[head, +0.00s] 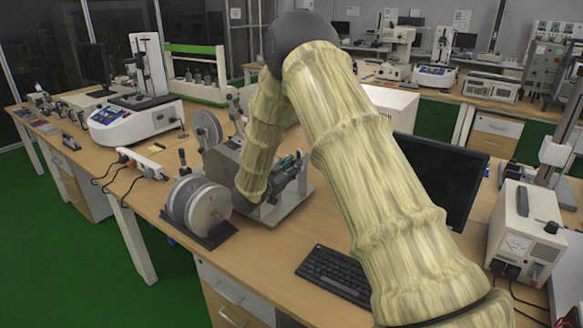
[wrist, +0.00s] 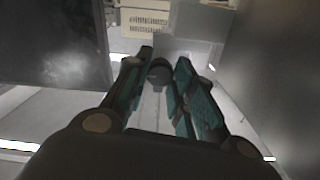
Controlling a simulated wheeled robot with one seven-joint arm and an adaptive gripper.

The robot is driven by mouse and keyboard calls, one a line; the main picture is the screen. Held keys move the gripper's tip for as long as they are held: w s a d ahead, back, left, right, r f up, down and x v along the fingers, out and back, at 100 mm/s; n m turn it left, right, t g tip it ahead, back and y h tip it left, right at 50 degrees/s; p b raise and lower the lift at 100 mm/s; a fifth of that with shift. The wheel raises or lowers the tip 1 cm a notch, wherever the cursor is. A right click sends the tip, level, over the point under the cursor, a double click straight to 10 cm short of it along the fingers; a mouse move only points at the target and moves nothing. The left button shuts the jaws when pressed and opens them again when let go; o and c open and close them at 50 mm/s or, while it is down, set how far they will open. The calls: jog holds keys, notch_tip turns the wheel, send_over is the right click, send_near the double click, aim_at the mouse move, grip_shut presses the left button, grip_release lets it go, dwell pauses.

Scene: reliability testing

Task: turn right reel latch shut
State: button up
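My gripper (head: 284,172) is low over the grey reel machine (head: 222,160) on the bench, at the end of my sleeved arm. In the wrist view my gripper (wrist: 164,60) has its two green-padded fingers spread apart. A dark round knob (wrist: 158,74), perhaps the latch, lies between the fingers near the tips. It looks close to the left finger, with a gap on the right; I cannot tell whether it is touched. My forearm hides much of the machine in the head view, including any right reel.
A stand with grey reels (head: 200,206) is at the bench's front edge. A keyboard (head: 338,272) and a black monitor (head: 440,178) are to the right. In the wrist view, a dark panel (wrist: 55,45) and a grey surface (wrist: 275,80) flank my gripper closely.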

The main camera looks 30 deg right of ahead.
jog(key=shift+c, duration=0.9)
jog(key=shift+n, duration=0.3)
jog(key=shift+w+n+p, duration=0.1)
jog(key=shift+n+p, duration=4.75)
jog(key=shift+n, duration=3.75)
jog(key=shift+a, duration=0.1)
jog(key=o, duration=1.1)
jog(key=shift+c, duration=0.2)
